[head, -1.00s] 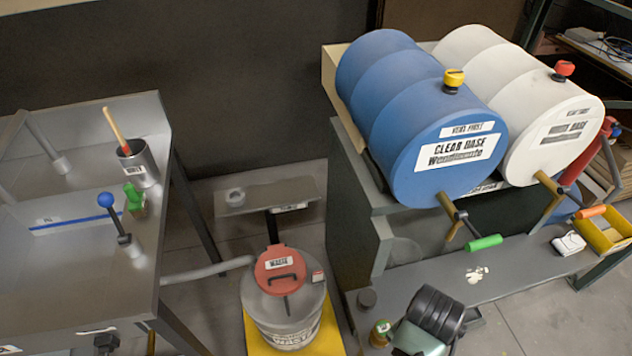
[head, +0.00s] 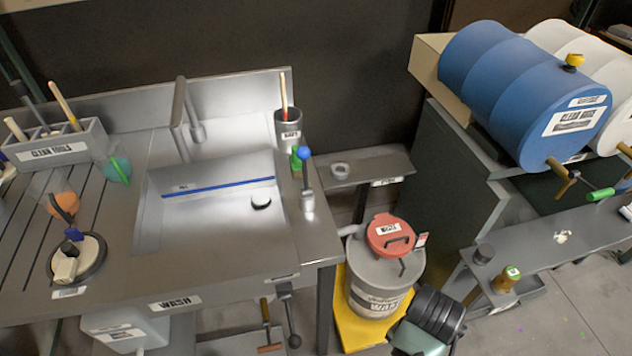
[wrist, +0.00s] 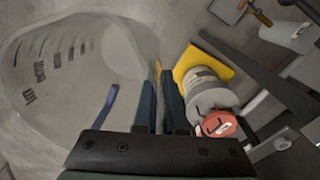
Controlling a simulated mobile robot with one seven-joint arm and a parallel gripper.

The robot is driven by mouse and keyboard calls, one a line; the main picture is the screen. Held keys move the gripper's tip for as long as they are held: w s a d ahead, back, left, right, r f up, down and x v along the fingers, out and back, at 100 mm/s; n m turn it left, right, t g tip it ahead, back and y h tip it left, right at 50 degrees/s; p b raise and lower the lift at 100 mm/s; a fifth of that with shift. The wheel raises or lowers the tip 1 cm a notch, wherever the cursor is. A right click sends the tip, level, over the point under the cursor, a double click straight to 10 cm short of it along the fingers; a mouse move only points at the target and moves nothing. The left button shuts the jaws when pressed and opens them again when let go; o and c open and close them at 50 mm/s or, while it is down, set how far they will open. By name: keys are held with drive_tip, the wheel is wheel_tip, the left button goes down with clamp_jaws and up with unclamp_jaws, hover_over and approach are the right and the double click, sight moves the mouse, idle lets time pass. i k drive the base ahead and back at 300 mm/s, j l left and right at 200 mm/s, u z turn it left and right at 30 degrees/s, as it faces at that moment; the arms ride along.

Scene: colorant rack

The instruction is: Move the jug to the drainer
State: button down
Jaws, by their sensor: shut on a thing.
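The jug (wrist: 90,85) is a large, clear, see-through vessel with dark scale marks, filling the left of the wrist view. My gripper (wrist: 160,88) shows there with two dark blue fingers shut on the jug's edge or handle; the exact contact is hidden. The jug does not show clearly in the head view. The drainer (head: 28,255) is the grooved metal board left of the sink (head: 215,215) in the head view. Cups with orange and green parts and a dark round item with a pale block stand on it.
A grey tool box (head: 60,145) stands behind the drainer. A tap (head: 182,115), a brush pot (head: 288,130) and a blue-knobbed lever (head: 305,175) are around the sink. A waste bin (head: 380,280) with a red lid stands on yellow, right of the bench. Blue (head: 525,85) and white drums are farther right.

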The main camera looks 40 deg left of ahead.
sight(30, 248)
drive_tip(key=k+j+u, duration=0.35)
drive_tip(key=k+j, duration=0.15)
drive_tip(key=j, duration=0.15)
drive_tip(key=k+j+u, duration=0.15)
drive_tip(key=j, duration=0.2)
